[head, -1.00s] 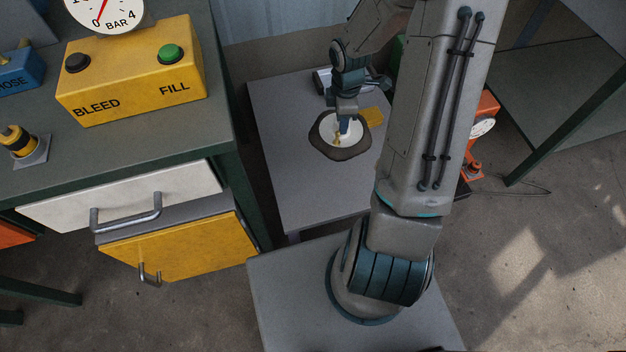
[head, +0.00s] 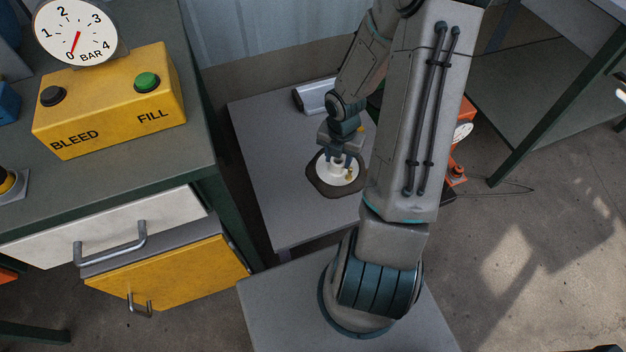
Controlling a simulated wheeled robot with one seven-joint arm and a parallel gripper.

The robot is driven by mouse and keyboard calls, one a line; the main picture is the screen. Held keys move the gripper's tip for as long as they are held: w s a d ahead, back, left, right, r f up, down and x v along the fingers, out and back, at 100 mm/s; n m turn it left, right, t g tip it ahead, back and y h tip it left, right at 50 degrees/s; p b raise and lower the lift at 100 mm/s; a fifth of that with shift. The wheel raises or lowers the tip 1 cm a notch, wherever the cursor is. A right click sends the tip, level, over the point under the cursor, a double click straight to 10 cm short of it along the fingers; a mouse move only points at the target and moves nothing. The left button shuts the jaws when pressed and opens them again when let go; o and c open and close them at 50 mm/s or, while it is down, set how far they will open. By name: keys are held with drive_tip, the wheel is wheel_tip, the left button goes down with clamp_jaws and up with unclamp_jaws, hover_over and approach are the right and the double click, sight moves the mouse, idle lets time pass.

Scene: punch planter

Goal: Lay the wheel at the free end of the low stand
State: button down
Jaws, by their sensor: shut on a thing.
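The wheel (head: 322,184) has a dark, rounded-square outer part and a white hub with a small yellow fitting. It appears roughly flat over the low grey stand (head: 265,150), towards its near part. I cannot tell whether it touches the top. My gripper (head: 338,165) points down and is shut on the wheel at the hub. The fingertips partly hide the hub, and my arm hides the stand's right side.
A silver cylindrical item (head: 314,97) lies at the stand's back end. The stand's left side is bare. A bench with a yellow BLEED/FILL box (head: 110,100) and drawers (head: 165,270) stands left. An orange device with a gauge (head: 462,132) is to the right.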

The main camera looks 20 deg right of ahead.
drive_tip(key=shift+w+a+f+b, duration=0.5)
drive_tip(key=shift+a+f+b, duration=0.85)
drive_tip(key=shift+a+f, duration=0.45)
drive_tip(key=shift+w+a+f+b, duration=0.55)
drive_tip(key=shift+a+f+b, duration=0.85)
drive_tip(key=shift+a+f, duration=0.4)
drive_tip(key=shift+w+a+f+b, duration=0.5)
drive_tip(key=shift+a+f+b, duration=0.85)
drive_tip(key=shift+a+f, duration=0.4)
drive_tip(key=c, duration=0.9)
unclamp_jaws()
drive_tip(key=shift+s+f, duration=0.1)
drive_tip(key=shift+f, duration=0.05)
drive_tip(key=shift+o, duration=0.2)
drive_tip(key=s+d+r+m+h+p, duration=0.1)
drive_tip(key=s+r+m+p, duration=0.2)
drive_tip(key=r+m, duration=0.65)
drive_tip(key=s+d+r+m+h+p, duration=0.15)
drive_tip(key=r+m+p, duration=0.25)
drive_tip(key=r, duration=1.1)
drive_tip(key=s+a+r+m+t+y, duration=0.1)
drive_tip(key=s+a+r+m+y, duration=0.1)
drive_tip(key=s+r+m, duration=0.6)
drive_tip(key=s+m, duration=0.1)
drive_tip(key=m, duration=0.4)
drive_tip(key=shift+s+a, duration=0.15)
drive_tip(key=shift+a, duration=0.2)
drive_tip(key=shift+r+y, duration=0.1)
drive_tip(key=shift+y, duration=0.15)
